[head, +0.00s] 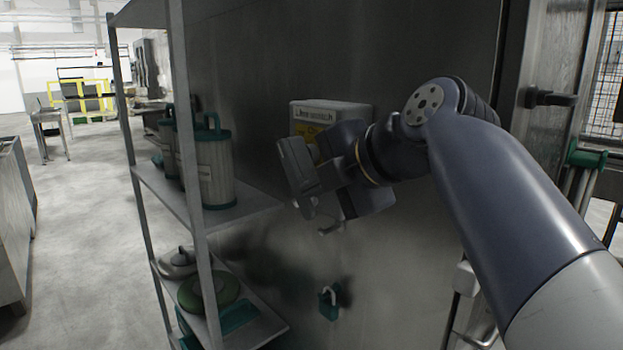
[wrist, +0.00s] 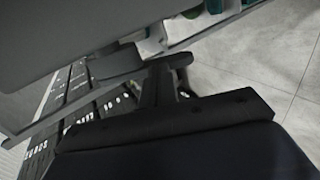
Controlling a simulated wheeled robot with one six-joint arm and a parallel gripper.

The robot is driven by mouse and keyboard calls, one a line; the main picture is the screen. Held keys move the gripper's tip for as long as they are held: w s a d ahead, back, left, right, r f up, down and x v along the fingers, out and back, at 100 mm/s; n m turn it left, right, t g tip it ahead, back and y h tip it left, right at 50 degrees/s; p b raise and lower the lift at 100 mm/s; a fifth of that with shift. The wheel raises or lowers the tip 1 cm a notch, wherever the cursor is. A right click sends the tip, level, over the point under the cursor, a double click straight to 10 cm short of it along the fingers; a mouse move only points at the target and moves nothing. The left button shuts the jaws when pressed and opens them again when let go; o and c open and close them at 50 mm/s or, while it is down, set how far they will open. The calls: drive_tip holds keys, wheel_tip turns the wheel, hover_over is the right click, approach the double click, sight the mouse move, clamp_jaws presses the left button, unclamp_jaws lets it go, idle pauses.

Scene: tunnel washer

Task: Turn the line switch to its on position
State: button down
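The line switch (head: 340,108) is a pale grey box on the dark wall panel in the head view, with a printed label on top and a yellow patch below it. My arm and gripper cover its lower right part, and I see no handle or on/off mark clearly. My gripper (head: 320,217) is in front of and below the box, pointing down-left. In the wrist view my gripper (wrist: 152,62) shows dark finger parts close to a large grey surface. Nothing is clearly held. Whether it touches the switch, or how far the fingers are apart, I cannot tell.
A metal shelf rack (head: 192,180) stands left of the switch, carrying green-lidded canisters (head: 214,165) and lower items. A green padlock (head: 328,302) hangs low on the wall. A door handle (head: 550,98) is at the right. The floor at the left is open.

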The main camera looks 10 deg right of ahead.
sight(311, 204)
drive_tip(key=shift+w+a+f+t+y+b, duration=0.15)
drive_tip(key=shift+f+t+y+b, duration=0.35)
drive_tip(key=shift+b, duration=1.5)
drive_tip(key=shift+w+a+f+t+y+b, duration=0.25)
drive_tip(key=shift+f+t+b, duration=0.45)
drive_tip(key=shift+b, duration=1.25)
drive_tip(key=t+b, duration=0.1)
drive_tip(key=b, duration=0.2)
drive_tip(key=f+y+b, duration=0.1)
drive_tip(key=b, duration=0.2)
drive_tip(key=shift+w+a+t+y, duration=0.1)
drive_tip(key=shift+w+t+y, duration=0.15)
drive_tip(key=shift+t, duration=0.15)
drive_tip(key=shift+w+a+b, duration=0.1)
drive_tip(key=shift+w+b, duration=0.1)
drive_tip(key=shift+b, duration=0.45)
drive_tip(key=shift+w+a+b, duration=0.1)
drive_tip(key=shift+w+b, duration=0.05)
drive_tip(key=shift+b, duration=0.45)
